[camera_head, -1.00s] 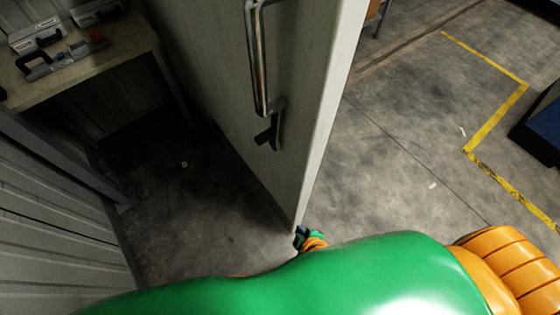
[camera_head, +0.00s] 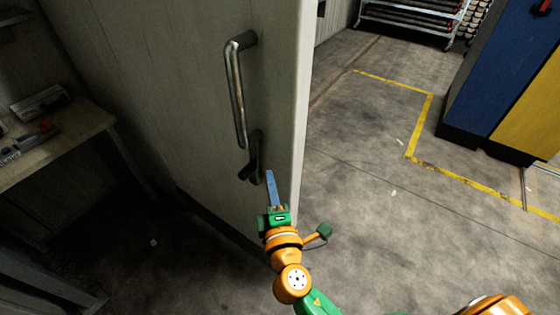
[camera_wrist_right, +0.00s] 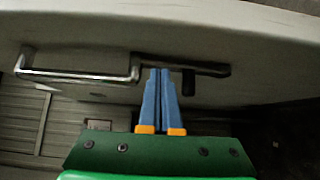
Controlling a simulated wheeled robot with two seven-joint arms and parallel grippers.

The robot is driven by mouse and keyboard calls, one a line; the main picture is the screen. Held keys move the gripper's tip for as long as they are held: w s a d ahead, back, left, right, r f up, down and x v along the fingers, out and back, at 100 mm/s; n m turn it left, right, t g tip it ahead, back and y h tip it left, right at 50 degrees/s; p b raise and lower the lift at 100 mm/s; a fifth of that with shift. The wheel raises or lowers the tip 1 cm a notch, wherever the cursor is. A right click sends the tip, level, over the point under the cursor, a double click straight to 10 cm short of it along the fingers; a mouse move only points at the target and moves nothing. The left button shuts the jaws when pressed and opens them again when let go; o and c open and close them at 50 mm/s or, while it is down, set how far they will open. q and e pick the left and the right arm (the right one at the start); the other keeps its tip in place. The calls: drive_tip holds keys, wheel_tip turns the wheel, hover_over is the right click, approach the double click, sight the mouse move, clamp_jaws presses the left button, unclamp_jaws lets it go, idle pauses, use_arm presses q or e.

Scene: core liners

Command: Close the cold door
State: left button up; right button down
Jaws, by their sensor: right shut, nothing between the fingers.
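The cold door (camera_head: 180,90) is a thick pale panel that stands open, its free edge facing the open floor. It carries a long metal pull handle (camera_head: 236,95) with a dark latch lever (camera_head: 250,172) below it. My right gripper (camera_head: 270,176) is shut and empty, its blue fingers in front of the door face near the lever. In the right wrist view the shut fingers (camera_wrist_right: 160,75) point at the door face (camera_wrist_right: 230,25), between the pull handle (camera_wrist_right: 80,76) and the lever (camera_wrist_right: 188,82). I cannot tell whether they touch the door. My left gripper is not in view.
A workbench (camera_head: 80,140) with tools stands at the left, inside the room. A blue and yellow cabinet (camera_head: 500,80) stands at the right, and a rack (camera_head: 410,18) is at the back. The floor with yellow tape (camera_head: 420,125) right of the door is clear.

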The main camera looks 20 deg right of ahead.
sight(276, 154)
drive_tip(key=w+d+p, duration=0.1)
drive_tip(key=w+d, duration=0.2)
drive_tip(key=w, duration=0.1)
drive_tip(key=shift+d, duration=0.25)
drive_tip(key=shift+s, duration=0.1)
drive_tip(key=shift+a, duration=0.1)
